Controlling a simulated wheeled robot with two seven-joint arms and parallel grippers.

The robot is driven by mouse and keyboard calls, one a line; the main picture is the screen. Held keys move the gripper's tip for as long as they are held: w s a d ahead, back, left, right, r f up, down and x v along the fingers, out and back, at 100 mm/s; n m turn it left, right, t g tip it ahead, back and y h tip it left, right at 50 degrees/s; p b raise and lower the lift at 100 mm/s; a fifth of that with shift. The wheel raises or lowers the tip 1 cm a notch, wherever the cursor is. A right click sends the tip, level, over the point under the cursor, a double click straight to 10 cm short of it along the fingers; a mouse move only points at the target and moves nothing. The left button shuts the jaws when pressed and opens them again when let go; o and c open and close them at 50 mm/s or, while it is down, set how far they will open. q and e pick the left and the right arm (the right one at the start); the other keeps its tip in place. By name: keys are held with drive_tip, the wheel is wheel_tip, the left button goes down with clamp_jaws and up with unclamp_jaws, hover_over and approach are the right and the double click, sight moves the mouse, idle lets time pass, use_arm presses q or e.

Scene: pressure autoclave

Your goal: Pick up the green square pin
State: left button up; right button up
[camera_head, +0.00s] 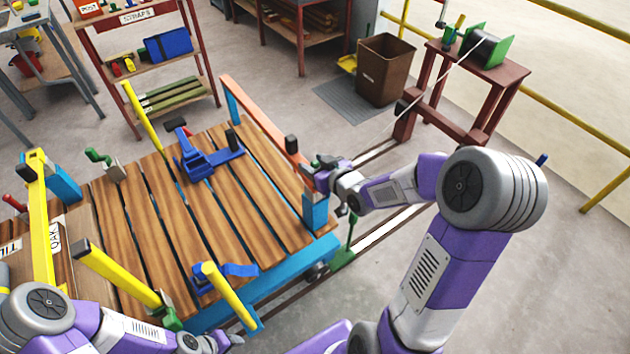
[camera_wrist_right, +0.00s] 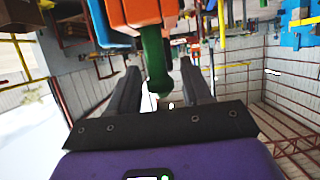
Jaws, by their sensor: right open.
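A green pin (camera_wrist_right: 155,58) hangs down from an orange block (camera_wrist_right: 142,10) in the right wrist view. My right gripper (camera_wrist_right: 162,82) is open, with one dark finger on each side of the pin and gaps visible on both sides. In the head view my right gripper (camera_head: 316,176) is at the end of the orange bar (camera_head: 262,122), by the blue corner post (camera_head: 315,212); the pin is not clearly visible there. My left gripper (camera_head: 220,342) is low at the bottom left, its jaws unclear.
The wooden slatted cart (camera_head: 190,220) has yellow posts (camera_head: 228,295) and a blue clamp (camera_head: 205,158) on it. A maroon stand (camera_head: 465,90) with a green winch and a brown bin (camera_head: 385,70) stand behind. Floor at the right is clear.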

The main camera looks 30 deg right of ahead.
drive_tip(key=shift+x, duration=0.8)
clamp_jaws()
drive_tip(key=shift+r, duration=0.1)
